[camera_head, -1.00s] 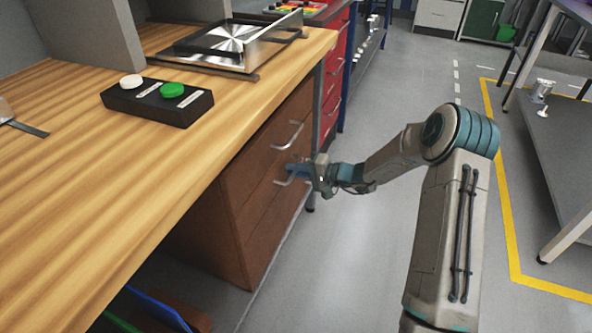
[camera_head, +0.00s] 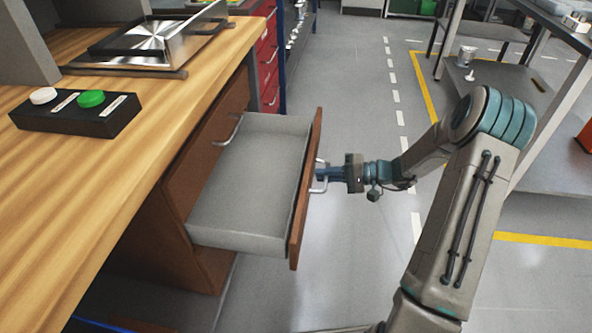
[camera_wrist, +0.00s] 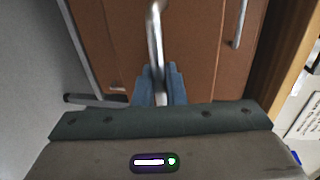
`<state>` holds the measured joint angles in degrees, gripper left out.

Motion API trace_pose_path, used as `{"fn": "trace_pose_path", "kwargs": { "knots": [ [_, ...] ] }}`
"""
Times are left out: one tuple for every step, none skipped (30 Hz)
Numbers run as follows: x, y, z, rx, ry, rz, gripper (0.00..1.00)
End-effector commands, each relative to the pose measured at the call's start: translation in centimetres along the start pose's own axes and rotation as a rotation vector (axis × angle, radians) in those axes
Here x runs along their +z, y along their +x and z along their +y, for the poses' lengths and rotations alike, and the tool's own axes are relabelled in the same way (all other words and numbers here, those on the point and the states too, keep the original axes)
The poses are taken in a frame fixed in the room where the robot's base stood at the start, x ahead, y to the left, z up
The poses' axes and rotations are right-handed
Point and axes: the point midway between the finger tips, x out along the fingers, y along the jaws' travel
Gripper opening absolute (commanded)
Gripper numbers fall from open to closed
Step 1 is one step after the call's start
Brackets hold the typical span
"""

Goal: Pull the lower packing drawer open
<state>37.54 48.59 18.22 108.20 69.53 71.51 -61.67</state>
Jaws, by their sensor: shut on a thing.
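The lower packing drawer (camera_head: 252,187) is pulled well out of the brown cabinet under the wooden bench. Its grey inside shows and looks empty. Its brown front (camera_head: 305,200) stands out over the floor. My gripper (camera_head: 322,174) is shut on the drawer's metal handle (camera_head: 320,186) from the right side. In the wrist view the blue fingers (camera_wrist: 158,85) close around the handle bar (camera_wrist: 155,35) in front of the brown drawer front. The upper drawer's handle (camera_head: 235,130) shows above, and that drawer is shut.
The wooden bench (camera_head: 110,190) has a black box with a white and a green button (camera_head: 90,98) and a metal tray-like fixture (camera_head: 160,38) on it. A grey table (camera_head: 540,120) stands at the right. Grey floor (camera_head: 350,240) is clear beside the drawer.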

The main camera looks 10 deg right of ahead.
Motion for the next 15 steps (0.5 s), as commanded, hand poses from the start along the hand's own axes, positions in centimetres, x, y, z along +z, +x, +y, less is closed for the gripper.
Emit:
{"fn": "trace_pose_path", "kwargs": {
  "knots": [
    [-0.1,-1.4,0.3,0.001,0.001,0.004,0.00],
    [0.0,-2.1,0.5,0.000,0.001,0.003,0.00],
    [0.0,-3.0,0.7,0.001,0.002,0.004,0.00],
    [0.0,-3.5,0.8,0.001,0.002,0.003,0.00],
    [0.0,-4.1,0.9,0.000,0.002,0.003,0.00],
    [0.0,-4.7,1.0,0.001,0.001,0.003,0.00],
    [0.0,-5.2,1.1,0.001,0.001,0.003,0.00],
    [0.0,-5.5,1.2,0.001,0.001,0.002,0.00],
    [0.0,-5.9,1.3,0.000,0.001,0.002,0.00],
    [0.0,-6.2,1.3,0.000,0.001,0.002,0.00],
    [0.0,-6.5,1.4,0.000,0.001,0.001,0.00],
    [0.0,-6.7,1.4,0.000,0.001,0.001,0.00],
    [0.0,-6.9,1.5,0.001,0.000,0.001,0.00],
    [0.0,-7.0,1.5,0.001,0.000,0.001,0.00],
    [0.0,-7.1,1.5,0.001,0.000,0.001,0.00]
  ]
}}
